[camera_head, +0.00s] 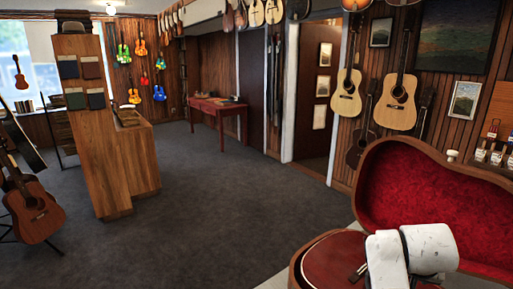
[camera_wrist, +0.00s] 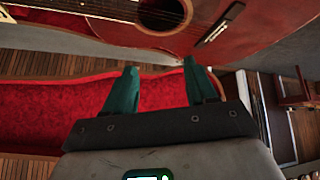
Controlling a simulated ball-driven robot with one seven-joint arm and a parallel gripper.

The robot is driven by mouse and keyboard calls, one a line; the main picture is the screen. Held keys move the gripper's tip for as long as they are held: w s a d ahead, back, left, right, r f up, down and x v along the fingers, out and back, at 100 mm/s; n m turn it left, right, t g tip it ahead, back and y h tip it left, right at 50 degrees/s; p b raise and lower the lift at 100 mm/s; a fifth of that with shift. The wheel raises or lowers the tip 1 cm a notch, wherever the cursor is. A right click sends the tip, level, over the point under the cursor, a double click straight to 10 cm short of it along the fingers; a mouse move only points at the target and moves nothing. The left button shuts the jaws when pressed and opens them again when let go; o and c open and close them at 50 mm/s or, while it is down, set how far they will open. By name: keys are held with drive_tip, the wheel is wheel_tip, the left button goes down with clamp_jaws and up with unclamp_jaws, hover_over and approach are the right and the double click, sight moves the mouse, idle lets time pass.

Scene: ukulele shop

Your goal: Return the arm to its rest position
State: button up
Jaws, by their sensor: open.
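My gripper (camera_wrist: 160,75) shows in the wrist view with its two green fingers spread apart and nothing between them. Beyond the fingertips is a red-brown guitar (camera_wrist: 215,30) with a dark bridge and strings. A red-lined guitar case (camera_wrist: 55,98) lies behind the fingers. In the head view, my white arm links (camera_head: 412,252) are at the lower right, in front of the open case lid (camera_head: 410,195). The guitar's red body (camera_head: 335,262) lies in the case's lower half. The gripper's fingers are hidden in the head view.
A wooden counter (camera_head: 112,130) stands at left, with guitars on stands (camera_head: 35,210) at the far left. A red table (camera_head: 215,106) is at the back. Guitars (camera_head: 396,100) hang on the right wall above the case. The carpet (camera_head: 205,205) between is clear.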

drive_tip(key=s+a+f+n+g+y, duration=0.1)
drive_tip(key=s+a+f, duration=0.1)
drive_tip(key=s+f, duration=0.5)
drive_tip(key=s+a+f+n+g+y+b, duration=0.1)
drive_tip(key=s+f, duration=0.7)
drive_tip(key=s, duration=1)
drive_tip(key=s+a+f+n+g+y+b, duration=0.1)
drive_tip(key=s+a+f, duration=0.4)
drive_tip(key=s, duration=0.7)
wheel_tip(320, 180, down, 2)
drive_tip(key=shift+s+f+n+g+y, duration=0.25)
drive_tip(key=shift+n+g+y, duration=0.35)
drive_tip(key=shift+n+g, duration=0.25)
